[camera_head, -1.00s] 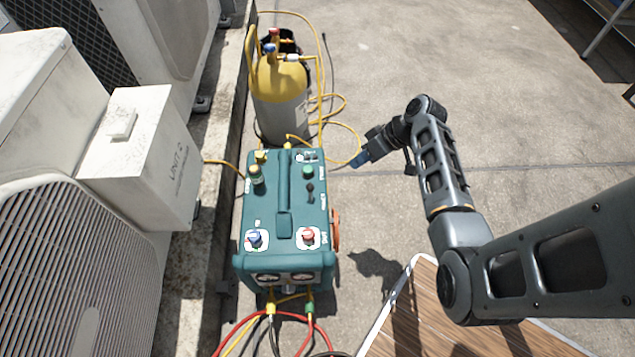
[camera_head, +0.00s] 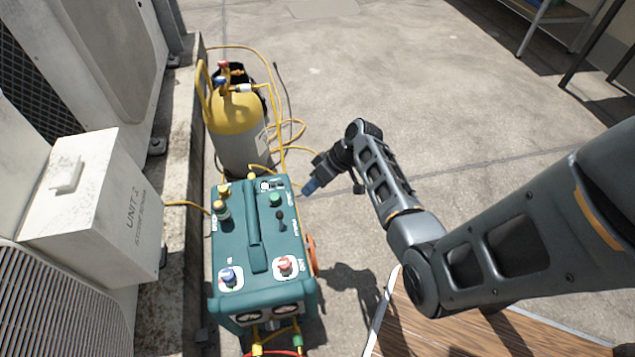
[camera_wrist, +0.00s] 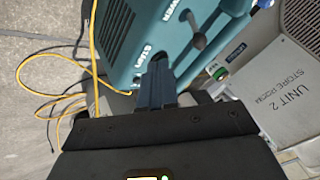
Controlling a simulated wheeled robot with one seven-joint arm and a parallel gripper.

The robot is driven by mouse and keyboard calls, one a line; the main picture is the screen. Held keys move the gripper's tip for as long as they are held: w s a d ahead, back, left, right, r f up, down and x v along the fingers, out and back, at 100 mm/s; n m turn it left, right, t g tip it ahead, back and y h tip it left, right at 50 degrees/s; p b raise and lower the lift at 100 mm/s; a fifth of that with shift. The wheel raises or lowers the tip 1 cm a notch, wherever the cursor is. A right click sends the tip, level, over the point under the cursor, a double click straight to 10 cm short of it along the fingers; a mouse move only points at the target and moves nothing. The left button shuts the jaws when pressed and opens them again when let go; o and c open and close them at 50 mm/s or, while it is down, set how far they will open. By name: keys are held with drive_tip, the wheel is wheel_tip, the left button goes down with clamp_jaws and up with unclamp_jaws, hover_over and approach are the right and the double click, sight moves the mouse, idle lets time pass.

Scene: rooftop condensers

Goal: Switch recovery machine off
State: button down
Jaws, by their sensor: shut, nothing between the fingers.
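The recovery machine (camera_head: 237,255) is a teal box standing on the concrete. Its top carries a blue knob (camera_head: 229,277), a red knob (camera_head: 285,264), a green button (camera_head: 275,200), a black toggle lever (camera_head: 281,216) and a small switch panel (camera_head: 270,185) at the far right corner. My gripper (camera_head: 311,187) is shut and empty, just right of the machine's far right corner.
A yellow-topped grey cylinder (camera_head: 240,130) stands behind the machine, with yellow hoses (camera_head: 290,132) on the ground beside it. A white UNIT 2 box (camera_head: 95,210) is at the left. A wooden surface (camera_head: 430,325) lies at the lower right. Open concrete lies beyond my arm.

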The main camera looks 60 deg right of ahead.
sight(281, 221)
drive_tip(key=w+a+f, duration=0.1)
drive_tip(key=w+a+f+b, duration=0.1)
drive_tip(key=a+f, duration=0.1)
drive_tip(key=shift+w+a+f, duration=0.1)
drive_tip(key=shift+w+a, duration=0.15)
drive_tip(key=shift+w, duration=0.05)
drive_tip(key=shift+w+a, duration=0.25)
drive_tip(key=shift+a, duration=0.6)
